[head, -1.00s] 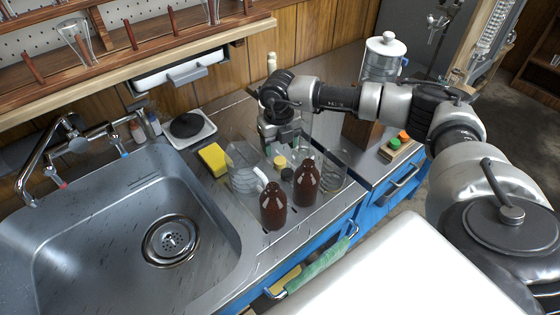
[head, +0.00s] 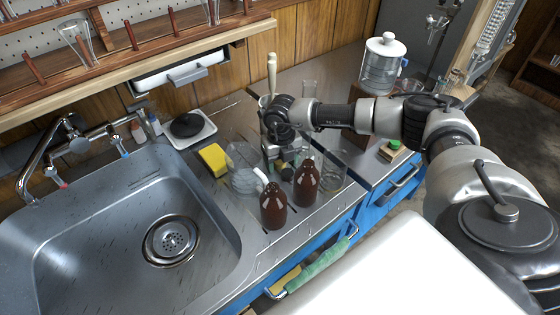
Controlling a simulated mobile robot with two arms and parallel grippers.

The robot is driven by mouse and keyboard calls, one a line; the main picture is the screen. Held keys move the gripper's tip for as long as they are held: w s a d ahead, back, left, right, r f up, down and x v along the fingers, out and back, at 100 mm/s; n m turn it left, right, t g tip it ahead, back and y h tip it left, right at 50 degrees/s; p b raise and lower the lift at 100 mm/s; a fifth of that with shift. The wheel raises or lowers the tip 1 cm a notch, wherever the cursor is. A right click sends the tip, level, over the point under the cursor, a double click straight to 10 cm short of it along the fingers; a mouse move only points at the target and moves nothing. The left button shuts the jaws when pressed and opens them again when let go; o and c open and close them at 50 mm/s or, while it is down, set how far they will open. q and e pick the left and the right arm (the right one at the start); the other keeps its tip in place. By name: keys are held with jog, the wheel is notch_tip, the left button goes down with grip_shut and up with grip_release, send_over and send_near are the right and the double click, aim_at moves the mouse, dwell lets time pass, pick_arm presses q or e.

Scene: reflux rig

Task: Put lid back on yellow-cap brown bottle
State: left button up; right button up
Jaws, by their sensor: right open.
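Two brown bottles stand upright on the steel counter, a left one (head: 273,208) and a right one (head: 306,185). I see no cap on either neck, and cannot tell which one belongs with the yellow cap. My right gripper (head: 283,163) is open and points down just behind the bottles, over the spot where the small caps lie. The yellow cap is now mostly or fully hidden by the gripper. A dark cap (head: 288,174) lies near the fingers, partly hidden. I cannot tell whether the fingers touch a cap. My left gripper is not in view.
Clear glass beakers stand close by, one left (head: 243,180) and one right (head: 333,178) of the bottles. A yellow sponge (head: 213,160) lies by the sink (head: 110,240).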

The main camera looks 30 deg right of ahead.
jog(key=c, duration=0.9)
jog(key=shift+r, duration=0.15)
notch_tip(320, 180, up, 28)
jog(key=shift+f, duration=0.1)
dwell(0.5)
